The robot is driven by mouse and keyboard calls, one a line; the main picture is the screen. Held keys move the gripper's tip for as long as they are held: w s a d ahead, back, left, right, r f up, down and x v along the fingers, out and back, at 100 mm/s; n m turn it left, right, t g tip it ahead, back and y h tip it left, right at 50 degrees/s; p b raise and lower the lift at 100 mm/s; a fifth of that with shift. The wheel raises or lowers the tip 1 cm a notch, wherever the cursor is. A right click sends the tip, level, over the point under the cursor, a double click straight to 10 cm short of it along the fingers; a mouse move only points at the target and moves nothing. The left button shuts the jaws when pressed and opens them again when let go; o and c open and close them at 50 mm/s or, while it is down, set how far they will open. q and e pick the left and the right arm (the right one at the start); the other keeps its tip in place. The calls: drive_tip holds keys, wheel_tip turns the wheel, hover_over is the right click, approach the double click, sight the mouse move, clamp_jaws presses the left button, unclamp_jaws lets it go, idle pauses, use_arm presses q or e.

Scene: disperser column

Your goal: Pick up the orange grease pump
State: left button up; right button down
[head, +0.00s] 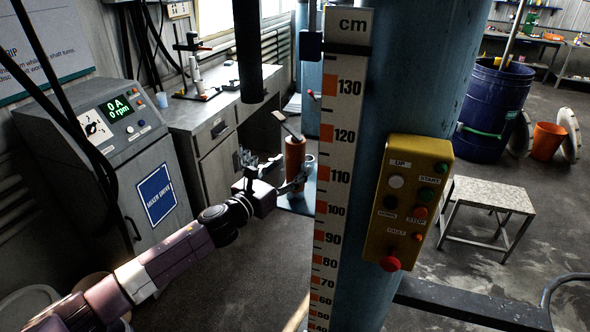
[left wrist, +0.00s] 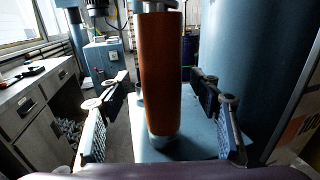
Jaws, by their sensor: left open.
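The orange grease pump (head: 295,158) stands upright on a pale blue base plate (head: 297,203) behind the scale post in the head view. It fills the middle of the left wrist view (left wrist: 160,75), its lower end on the plate. My left gripper (head: 283,176) is open at the pump. In the left wrist view its fingers (left wrist: 162,112) stand on either side of the pump, with clear gaps to both sides. The pump's top is cut off in the wrist view; in the head view its lower part is partly hidden by my gripper. My right gripper is not in view.
A blue column (head: 400,90) with a centimetre scale (head: 338,130) and a yellow button box (head: 414,195) stands close right of the pump. A grey control cabinet (head: 120,130) and a desk (head: 215,125) stand left. A stool (head: 488,195) is at right.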

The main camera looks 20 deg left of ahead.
sight(289, 159)
use_arm(q)
drive_tip(key=x, duration=0.2)
drive_tip(key=shift+w+d, duration=0.2)
drive_tip(key=shift+w, duration=0.05)
drive_tip(key=shift+a, duration=0.1)
drive_tip(key=c, duration=1.2)
drive_tip(key=shift+r, duration=0.15)
drive_tip(key=shift+c, duration=0.9)
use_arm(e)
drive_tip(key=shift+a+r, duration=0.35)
